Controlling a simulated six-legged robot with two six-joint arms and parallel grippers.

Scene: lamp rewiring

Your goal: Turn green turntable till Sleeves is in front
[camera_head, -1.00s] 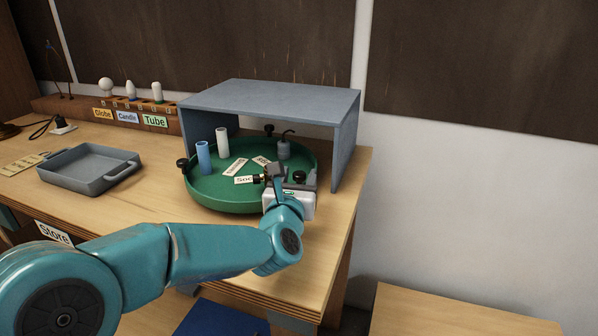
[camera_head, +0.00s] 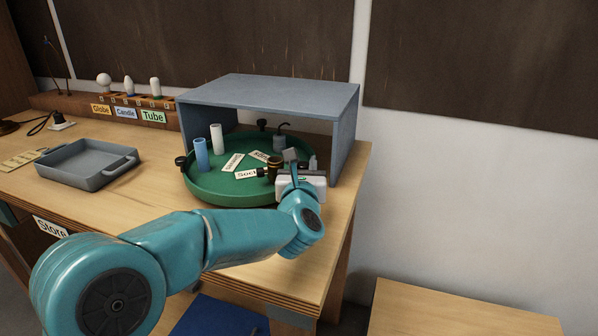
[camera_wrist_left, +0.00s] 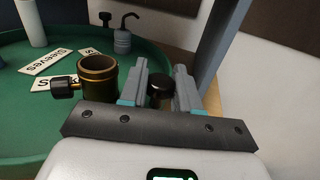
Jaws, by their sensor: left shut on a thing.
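The green turntable (camera_head: 228,197) sits on the bench, partly under a grey shelf. A "Sleeves" card (camera_head: 233,162) lies near its middle; it also shows in the left wrist view (camera_wrist_left: 45,62). A blue tube (camera_head: 201,154) and a white tube (camera_head: 217,138) stand on the left side. A "Soc..." card (camera_head: 247,174) lies towards the front, beside a brass socket (camera_wrist_left: 97,77). My left gripper (camera_wrist_left: 163,82) is shut on a dark rim knob (camera_wrist_left: 160,95) at the turntable's right front. My right gripper is not in view.
The grey shelf (camera_head: 268,88) covers the turntable's back, with its right wall (camera_head: 343,140) close to my left gripper. An oil can (camera_head: 281,139) stands at the back of the turntable. A grey tray (camera_head: 88,163) is on the left. Bench space in between is clear.

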